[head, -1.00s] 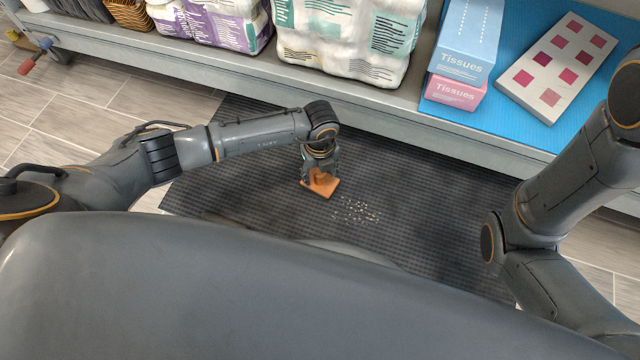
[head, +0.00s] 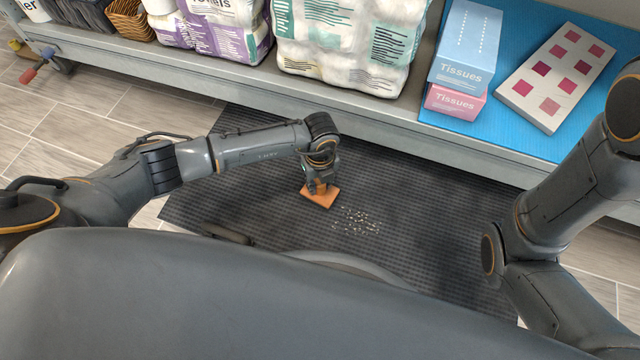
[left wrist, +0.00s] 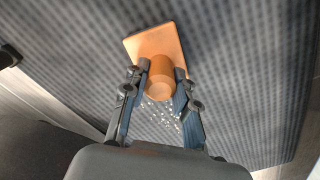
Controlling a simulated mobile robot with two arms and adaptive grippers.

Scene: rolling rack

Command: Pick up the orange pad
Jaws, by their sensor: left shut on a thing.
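The orange pad (head: 321,198) is a flat square plate with a round knob on top. It is over the dark mat, just left of a patch of pale crumbs (head: 360,220). My left gripper (head: 318,183) comes down on it from above. In the left wrist view the two fingers (left wrist: 161,72) are shut on the pad's knob, one on each side. The plate (left wrist: 156,40) shows beyond the fingers. I cannot tell whether its underside touches the mat. My right arm shows at the right, but its gripper is out of view.
The ribbed dark mat (head: 420,200) covers the floor under a grey shelf edge (head: 200,82). On the shelf are wrapped paper packs (head: 345,45), blue and pink tissue boxes (head: 463,50) and a white box with pink squares (head: 558,75). The mat right of the crumbs is clear.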

